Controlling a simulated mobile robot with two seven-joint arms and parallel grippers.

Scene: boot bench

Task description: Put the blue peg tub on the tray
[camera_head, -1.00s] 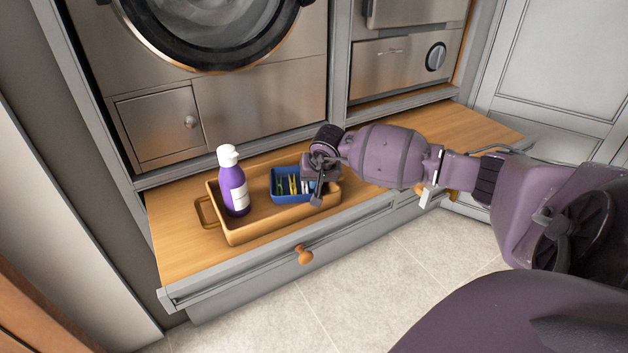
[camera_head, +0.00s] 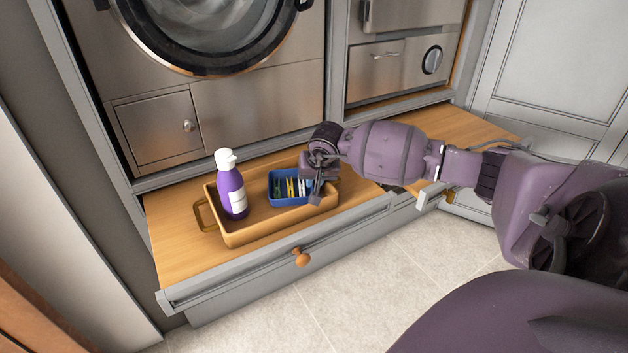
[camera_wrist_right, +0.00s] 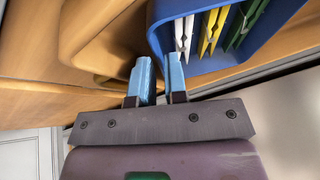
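The blue peg tub (camera_head: 283,201) holds several yellow, white and green pegs. It is within the outline of the orange-brown tray (camera_head: 245,237), at its right part. Whether its base touches the tray floor I cannot tell. My right gripper (camera_head: 315,190) is at the tub's right end. The tub's right end is partly hidden by the gripper. My left gripper is not in view.
A purple bottle with a white cap (camera_head: 231,190) stands in the tray's left part. The tray rests on a wooden bench top (camera_head: 172,245) with a drawer knob (camera_head: 301,257) below. A steel appliance front (camera_head: 255,108) rises behind. Bench top to the right of my wrist is bare.

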